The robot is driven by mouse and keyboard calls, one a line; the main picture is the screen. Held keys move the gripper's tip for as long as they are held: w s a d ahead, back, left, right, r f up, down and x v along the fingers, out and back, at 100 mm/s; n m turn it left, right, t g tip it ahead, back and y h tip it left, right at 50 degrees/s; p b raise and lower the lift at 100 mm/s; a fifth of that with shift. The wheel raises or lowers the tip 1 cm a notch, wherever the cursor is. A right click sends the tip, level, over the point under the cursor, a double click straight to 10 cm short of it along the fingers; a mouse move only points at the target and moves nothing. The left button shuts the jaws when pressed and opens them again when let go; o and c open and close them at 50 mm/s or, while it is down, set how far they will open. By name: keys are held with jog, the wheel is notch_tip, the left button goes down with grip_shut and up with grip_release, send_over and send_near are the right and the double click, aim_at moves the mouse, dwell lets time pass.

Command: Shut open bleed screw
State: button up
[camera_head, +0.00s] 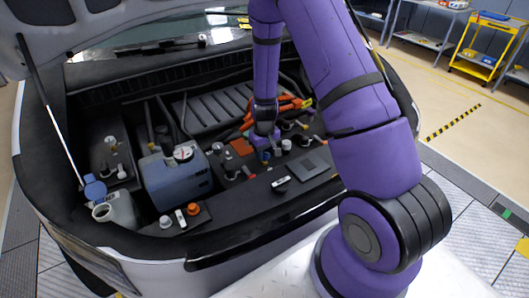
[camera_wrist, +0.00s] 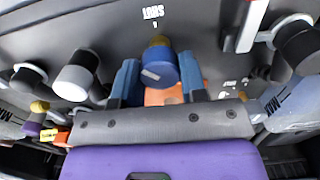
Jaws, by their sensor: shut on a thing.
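In the wrist view a blue round screw head (camera_wrist: 157,68) with a pale slot mark and a brass-coloured part behind it sits between the two blue fingers of my gripper (camera_wrist: 159,82). The fingers are shut on it from both sides. I take this to be the bleed screw. In the head view my gripper (camera_head: 263,138) reaches down into the middle of the engine bay, and the screw is hard to make out there. An orange piece (camera_wrist: 165,96) shows behind the fingers.
Pale and dark knobs flank the fingers closely, including a white capped one (camera_wrist: 76,80). Orange cables (camera_head: 290,104) run beside my gripper. A blue-grey tank (camera_head: 177,180) and an open-necked reservoir (camera_head: 115,212) with a blue cap (camera_head: 95,188) stand left.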

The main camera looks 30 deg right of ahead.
aim_at(265, 152)
jog(key=m, duration=0.4)
jog(key=shift+m, duration=0.3)
jog(key=m, duration=0.4)
jog(key=shift+m, duration=0.3)
jog(key=o, duration=0.9)
notch_tip(265, 152, up, 11)
jog(key=shift+f, duration=0.1)
dwell(0.5)
